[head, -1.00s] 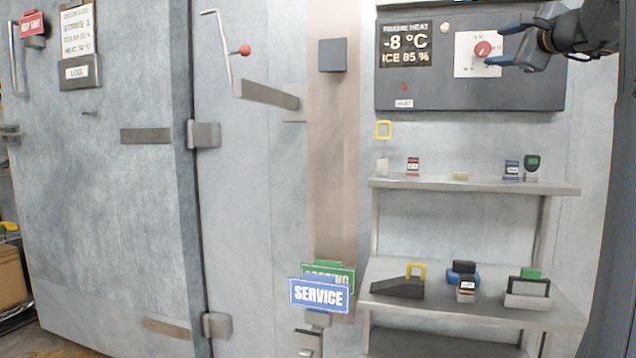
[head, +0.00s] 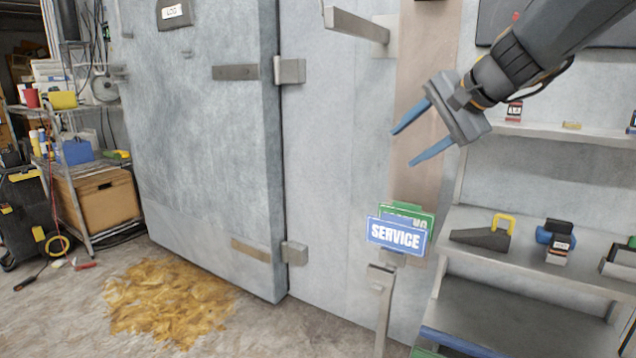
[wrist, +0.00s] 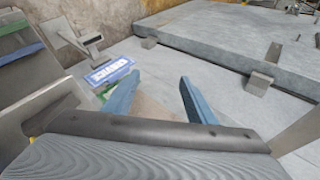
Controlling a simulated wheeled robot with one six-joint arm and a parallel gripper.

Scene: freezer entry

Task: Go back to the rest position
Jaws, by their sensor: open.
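My gripper (head: 402,146) is open and empty in the head view, with its two blue fingers apart. It hangs in front of the brownish strip of wall beside the freezer door, above the blue SERVICE sign (head: 396,236). A green sign (head: 424,217) stands behind that sign and is partly covered by it. In the wrist view the fingers (wrist: 158,95) are spread with nothing between them. The SERVICE sign (wrist: 108,72) shows beyond the left finger there.
The grey freezer door (head: 200,150) fills the left. A wall shelf (head: 530,225) at right holds a black wedge (head: 478,239) with a yellow handle and other small items. A yellow-brown patch (head: 165,300) lies on the floor. A wire rack with a cardboard box (head: 100,198) stands far left.

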